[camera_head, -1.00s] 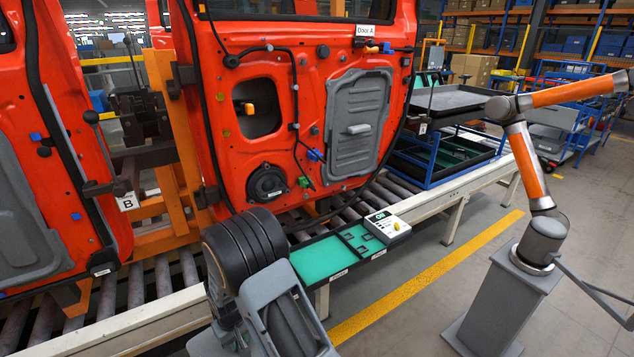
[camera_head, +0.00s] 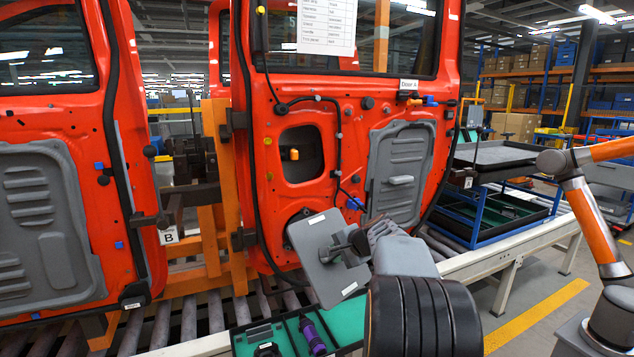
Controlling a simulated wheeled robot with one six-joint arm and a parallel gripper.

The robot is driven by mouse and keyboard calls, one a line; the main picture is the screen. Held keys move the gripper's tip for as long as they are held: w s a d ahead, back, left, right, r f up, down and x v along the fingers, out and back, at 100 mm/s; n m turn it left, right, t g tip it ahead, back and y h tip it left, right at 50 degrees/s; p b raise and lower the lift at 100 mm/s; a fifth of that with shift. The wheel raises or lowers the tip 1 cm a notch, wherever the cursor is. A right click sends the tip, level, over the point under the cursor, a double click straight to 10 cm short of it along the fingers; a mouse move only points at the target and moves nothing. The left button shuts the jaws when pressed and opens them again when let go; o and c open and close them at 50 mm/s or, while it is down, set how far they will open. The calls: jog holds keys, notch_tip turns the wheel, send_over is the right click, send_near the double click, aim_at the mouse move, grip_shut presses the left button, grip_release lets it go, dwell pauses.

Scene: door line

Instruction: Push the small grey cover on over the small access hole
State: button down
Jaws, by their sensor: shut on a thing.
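The small grey cover (camera_head: 318,268) is a flat grey plate with small white labels, tilted in front of the lower part of Door A. My gripper (camera_head: 350,245) is dark and shut on the cover at its near face; the exact grip is partly hidden by the jaws. The small access hole (camera_head: 308,165) is a dark rounded opening in the red Door A (camera_head: 350,125), with an orange-yellow part (camera_head: 294,154) showing inside. The cover is below the hole and slightly to its right, and leaves the hole uncovered. Whether the cover touches the door cannot be told.
A larger grey panel (camera_head: 398,182) sits on Door A, right of the hole. Black cable runs beside the hole. A second red door (camera_head: 60,200) stands left. A green-lined tray (camera_head: 345,325) with a purple item (camera_head: 312,335) lies below. Another orange arm (camera_head: 588,215) stands right.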

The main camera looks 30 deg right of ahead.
notch_tip(320, 180, up, 22)
jog(key=s+d+m+t+h, duration=0.1)
jog(key=s+m+t+h, duration=0.1)
jog(key=m+t+h, duration=0.2)
jog(key=t, duration=0.3)
jog(key=shift+s+d, duration=0.15)
jog(key=shift+d, duration=0.1)
jog(key=shift+t+h, duration=0.3)
jog(key=shift+t, duration=0.2)
